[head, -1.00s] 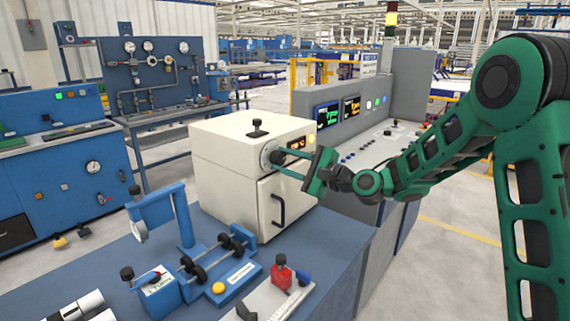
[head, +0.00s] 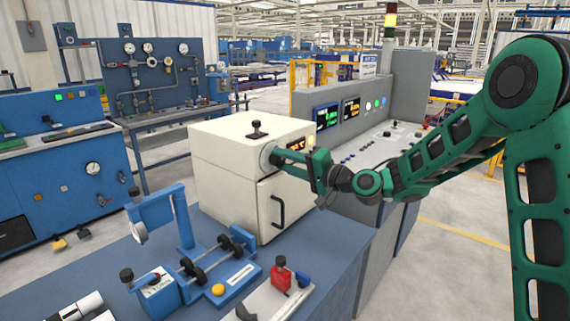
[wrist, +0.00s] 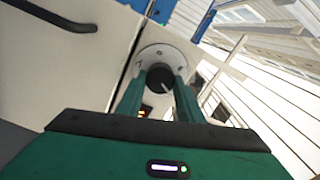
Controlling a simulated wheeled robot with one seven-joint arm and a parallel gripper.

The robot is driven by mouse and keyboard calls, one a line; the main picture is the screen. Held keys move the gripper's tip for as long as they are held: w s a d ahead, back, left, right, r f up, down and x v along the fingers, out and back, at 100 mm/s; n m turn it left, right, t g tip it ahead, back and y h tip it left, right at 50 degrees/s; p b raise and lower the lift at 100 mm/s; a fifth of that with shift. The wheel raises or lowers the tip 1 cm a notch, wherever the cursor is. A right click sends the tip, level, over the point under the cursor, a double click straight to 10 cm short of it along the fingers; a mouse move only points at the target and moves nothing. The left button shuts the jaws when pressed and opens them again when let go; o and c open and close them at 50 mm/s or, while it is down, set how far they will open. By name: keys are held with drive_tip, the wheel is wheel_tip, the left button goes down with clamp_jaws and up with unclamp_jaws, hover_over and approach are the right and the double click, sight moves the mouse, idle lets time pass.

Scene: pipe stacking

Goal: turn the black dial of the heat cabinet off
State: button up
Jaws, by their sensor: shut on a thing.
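The heat cabinet (head: 225,165) is a cream box on the blue bench, with a dark door handle on its front. Its black dial (wrist: 160,77) sits on a pale round plate (wrist: 167,54) in the wrist view. My gripper (wrist: 160,88) is shut on the dial, one green finger on each side of it. In the head view my gripper (head: 281,157) reaches the cabinet front from the right and its fingers hide the dial.
A small lit display (head: 296,144) is beside the dial. The door handle (head: 278,212) sticks out below. A blue fixture with rollers (head: 210,262) and a red clamp (head: 281,280) stand on the bench in front. A grey control console (head: 375,150) stands behind.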

drive_tip(key=n, duration=0.7)
drive_tip(key=shift+s+f, duration=0.2)
drive_tip(key=shift+f, duration=0.05)
drive_tip(key=n, duration=0.8)
drive_tip(key=shift+a+n, duration=0.1)
drive_tip(key=shift+n, duration=0.2)
drive_tip(key=n, duration=0.3)
drive_tip(key=shift+n, duration=0.3)
drive_tip(key=n, duration=0.3)
drive_tip(key=shift+s+n, duration=0.1)
drive_tip(key=shift+n, duration=0.2)
drive_tip(key=n, duration=0.6)
drive_tip(key=shift+f, duration=0.1)
drive_tip(key=shift+n, duration=0.4)
drive_tip(key=o, duration=1.1)
drive_tip(key=shift+c, duration=0.2)
